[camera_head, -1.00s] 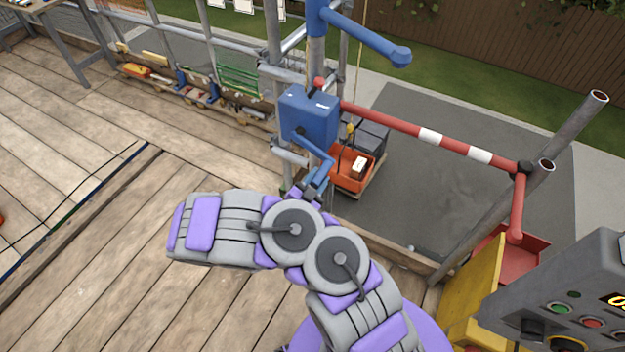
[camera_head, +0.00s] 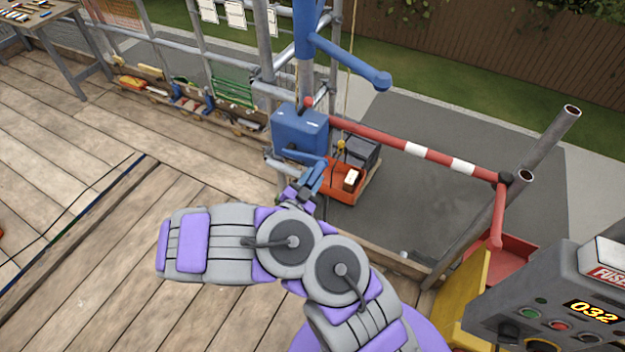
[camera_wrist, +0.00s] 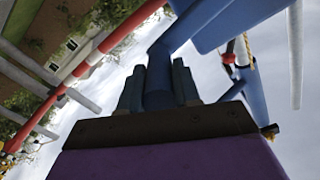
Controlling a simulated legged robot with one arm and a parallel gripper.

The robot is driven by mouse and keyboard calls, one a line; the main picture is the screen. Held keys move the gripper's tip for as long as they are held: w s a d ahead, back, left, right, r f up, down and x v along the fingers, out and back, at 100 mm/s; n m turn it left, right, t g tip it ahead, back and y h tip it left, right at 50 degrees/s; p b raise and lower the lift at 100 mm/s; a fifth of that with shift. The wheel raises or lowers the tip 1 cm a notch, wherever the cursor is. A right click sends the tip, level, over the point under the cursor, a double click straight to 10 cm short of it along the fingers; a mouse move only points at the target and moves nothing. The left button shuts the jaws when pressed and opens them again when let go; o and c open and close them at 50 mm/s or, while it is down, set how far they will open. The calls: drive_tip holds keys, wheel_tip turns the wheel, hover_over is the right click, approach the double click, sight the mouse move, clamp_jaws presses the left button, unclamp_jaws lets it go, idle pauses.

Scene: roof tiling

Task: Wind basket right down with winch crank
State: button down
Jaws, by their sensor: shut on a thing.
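The blue winch box (camera_head: 300,135) is fixed to the scaffold post. Its blue crank (camera_head: 307,157) reaches right, with the handle coming down toward my gripper (camera_head: 304,192). My gripper is shut on the crank handle. In the wrist view the blue handle (camera_wrist: 160,78) stands between the fingers of my gripper (camera_wrist: 158,90). The orange basket (camera_head: 335,192) is below and right of the winch, over the grey paving. A light block and a dark box show at it. A yellow hook (camera_head: 341,145) and rope are above it. Whether the basket touches the ground is hidden.
A red and white barrier bar (camera_head: 410,148) spans right from the winch to grey posts. A blue hoist arm (camera_head: 350,60) is overhead. Plank decking (camera_head: 90,240) is open at left.

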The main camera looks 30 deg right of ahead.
drive_tip(key=shift+w+a+r, duration=0.1)
drive_tip(key=shift+a, duration=0.05)
drive_tip(key=c, duration=0.8)
unclamp_jaws()
drive_tip(key=shift+a, duration=0.1)
drive_tip(key=p+v, duration=0.2)
drive_tip(key=v, duration=1.5)
drive_tip(key=shift+a, duration=0.2)
